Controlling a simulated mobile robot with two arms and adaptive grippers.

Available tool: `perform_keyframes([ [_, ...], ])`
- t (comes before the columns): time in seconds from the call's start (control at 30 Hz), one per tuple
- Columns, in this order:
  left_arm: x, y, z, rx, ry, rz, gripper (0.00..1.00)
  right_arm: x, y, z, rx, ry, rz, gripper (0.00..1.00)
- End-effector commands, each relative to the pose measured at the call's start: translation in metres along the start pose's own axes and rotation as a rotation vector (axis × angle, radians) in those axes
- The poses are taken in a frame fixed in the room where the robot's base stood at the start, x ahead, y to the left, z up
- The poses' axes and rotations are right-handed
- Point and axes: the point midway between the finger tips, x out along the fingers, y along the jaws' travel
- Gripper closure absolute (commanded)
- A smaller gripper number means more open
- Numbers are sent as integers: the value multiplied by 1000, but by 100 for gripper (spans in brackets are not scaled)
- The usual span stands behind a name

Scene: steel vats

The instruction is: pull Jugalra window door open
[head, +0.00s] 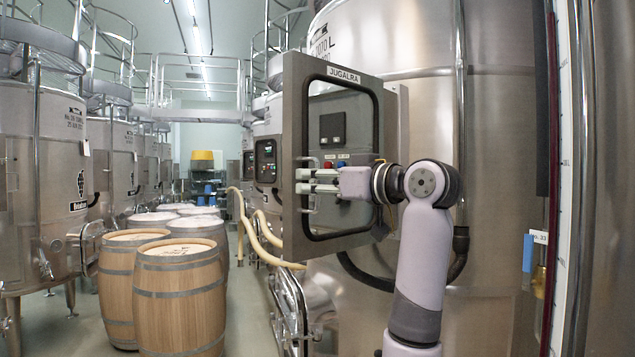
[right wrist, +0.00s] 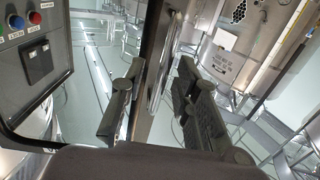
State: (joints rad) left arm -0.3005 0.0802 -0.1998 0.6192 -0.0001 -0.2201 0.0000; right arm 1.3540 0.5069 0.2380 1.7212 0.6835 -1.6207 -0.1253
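The Jugalra window door (head: 291,120) is a grey frame with a black-edged window, under a JUGALRA label (head: 344,75). Through the window I see a panel with dark sockets and red and blue buttons. A thin upright metal handle (head: 312,207) is near the door's left side. My right gripper (head: 312,181) is at the handle, its fingers pointing left. In the right wrist view my right gripper (right wrist: 157,88) is open, with the handle (right wrist: 158,75) between its spread fingers and visible gaps beside it. How far the door stands ajar is hard to tell. My left gripper is out of view.
Steel vats stand on the left (head: 35,180) and behind the cabinet (head: 500,200). Wooden barrels (head: 180,300) stand on the floor at lower left. Pale hoses (head: 262,245) hang just left of and below the door. A vertical pole and gauge strip (head: 575,180) are at right.

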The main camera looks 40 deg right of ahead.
Motion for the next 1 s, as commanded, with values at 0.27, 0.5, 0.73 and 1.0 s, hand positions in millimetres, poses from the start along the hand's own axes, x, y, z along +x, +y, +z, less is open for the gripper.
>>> perform_keyframes([
  [0.27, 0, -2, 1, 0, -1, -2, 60, -18, 1, 0, -1, 2, 2, 71],
  [0.5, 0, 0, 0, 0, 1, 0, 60, -69, 1, 0, -3, 2, 5, 71],
  [0.73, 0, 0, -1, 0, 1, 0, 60, -108, 1, 0, 0, 2, 2, 71],
  [1.0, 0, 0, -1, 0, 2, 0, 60, -120, 0, 0, 0, 0, 0, 71],
])
